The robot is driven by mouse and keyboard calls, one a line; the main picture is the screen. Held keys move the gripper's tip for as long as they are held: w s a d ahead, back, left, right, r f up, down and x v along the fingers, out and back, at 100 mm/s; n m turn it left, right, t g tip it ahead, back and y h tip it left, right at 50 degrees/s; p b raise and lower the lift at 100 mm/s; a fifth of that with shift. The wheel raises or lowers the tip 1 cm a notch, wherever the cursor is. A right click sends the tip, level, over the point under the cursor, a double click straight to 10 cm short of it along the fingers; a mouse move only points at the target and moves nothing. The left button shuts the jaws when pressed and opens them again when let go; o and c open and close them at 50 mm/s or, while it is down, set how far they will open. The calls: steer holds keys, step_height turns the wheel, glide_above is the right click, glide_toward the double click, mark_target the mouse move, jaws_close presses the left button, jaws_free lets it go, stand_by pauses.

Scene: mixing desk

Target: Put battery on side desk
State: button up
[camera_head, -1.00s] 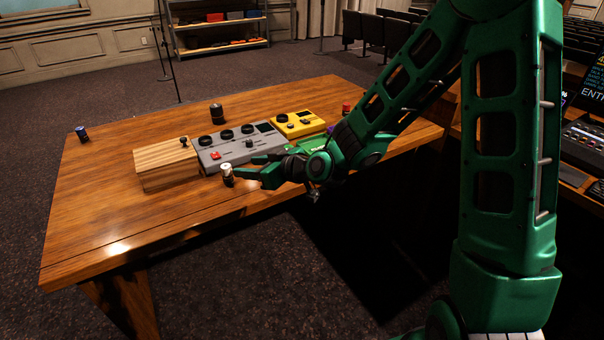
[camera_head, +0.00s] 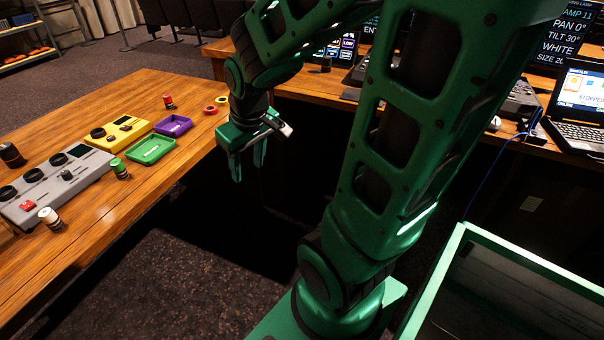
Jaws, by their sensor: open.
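Several small battery-like cylinders stand on the wooden table (camera_head: 105,235) at the left: a white-topped one (camera_head: 50,217), a green one (camera_head: 119,169), a red one (camera_head: 168,101) and a larger black one (camera_head: 12,155). I cannot tell which one the task means. My gripper (camera_head: 248,172) is open and empty, its fingers pointing down over the dark gap beyond the table's right edge. It is apart from all the cylinders. A second wooden desk (camera_head: 310,88) with screens and consoles stands behind my arm to the right, partly hidden by it.
A grey mixer (camera_head: 52,187), a yellow unit (camera_head: 118,132), a green tray (camera_head: 151,149) and a purple tray (camera_head: 173,125) sit on the left table. A laptop (camera_head: 580,105) stands on the right desk. A green-rimmed bin (camera_head: 530,262) is at the lower right.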

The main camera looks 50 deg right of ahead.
steer(key=s+d+r+m+g, duration=0.1)
steer(key=s+m, duration=0.2)
steer(key=s, duration=0.5)
steer(key=s+d+r+m+g+y, duration=0.1)
steer(key=s+d+r+m+g, duration=0.1)
steer(key=s, duration=0.6)
steer(key=shift+d+r+m, duration=0.2)
steer(key=shift+m, duration=0.2)
